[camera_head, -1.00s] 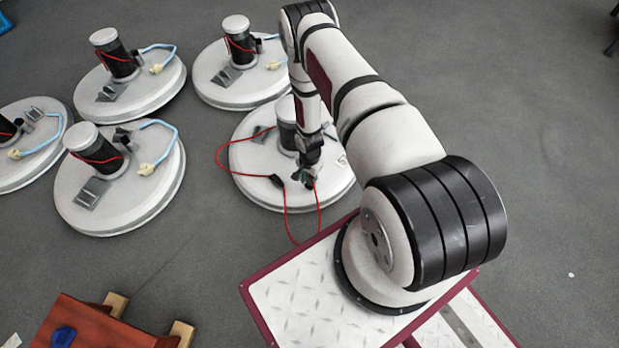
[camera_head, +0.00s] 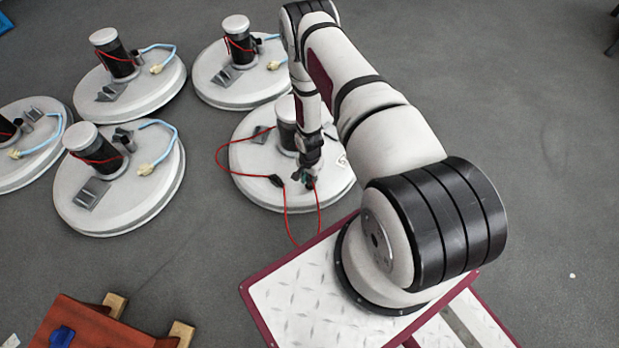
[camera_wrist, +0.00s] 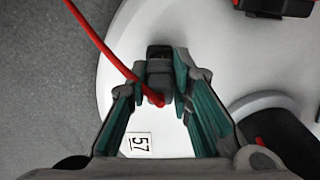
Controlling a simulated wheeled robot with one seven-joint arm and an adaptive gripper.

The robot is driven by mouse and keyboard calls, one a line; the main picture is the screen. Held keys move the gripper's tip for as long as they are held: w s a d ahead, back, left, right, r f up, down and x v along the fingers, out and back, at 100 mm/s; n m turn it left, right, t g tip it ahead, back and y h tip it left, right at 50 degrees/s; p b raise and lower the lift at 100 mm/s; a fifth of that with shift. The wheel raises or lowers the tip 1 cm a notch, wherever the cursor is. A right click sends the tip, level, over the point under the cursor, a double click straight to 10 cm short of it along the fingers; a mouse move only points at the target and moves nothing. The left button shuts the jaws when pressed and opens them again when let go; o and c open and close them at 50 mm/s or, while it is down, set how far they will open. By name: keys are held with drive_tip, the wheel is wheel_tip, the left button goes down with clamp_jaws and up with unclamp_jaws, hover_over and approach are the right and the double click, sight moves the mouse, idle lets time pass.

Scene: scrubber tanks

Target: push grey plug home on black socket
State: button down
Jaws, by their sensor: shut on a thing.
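In the wrist view, the grey plug (camera_wrist: 159,80) sits between the teal-padded fingers of my gripper (camera_wrist: 161,92), which are shut on its sides. A red cable leaves the plug towards the upper left. A small black piece (camera_wrist: 160,51), which looks like the black socket, lies in line just beyond the plug and appears to meet it. How deep the plug sits in it cannot be told. In the head view, my gripper (camera_head: 307,180) is low over the white round scrubber tank (camera_head: 250,181), and the plug is too small to make out.
A black block (camera_head: 276,181) with red cable lies left of my gripper, and red cable loops over the tank's front edge. The tank's black post (camera_head: 287,132) stands behind. Similar tanks (camera_head: 130,200) stand at left and behind. Open floor lies at right.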

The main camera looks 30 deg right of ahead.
drive_tip(key=shift+f, duration=0.3)
drive_tip(key=shift+f+b, duration=0.35)
drive_tip(key=shift+b, duration=0.15)
drive_tip(key=shift+f+b, duration=0.3)
drive_tip(key=c, duration=0.9)
unclamp_jaws()
drive_tip(key=shift+o, duration=0.2)
drive_tip(key=shift+r, duration=0.1)
wheel_tip(320, 180, up, 8)
drive_tip(key=p, duration=0.6)
drive_tip(key=shift+r, duration=0.2)
drive_tip(key=shift+w, duration=0.1)
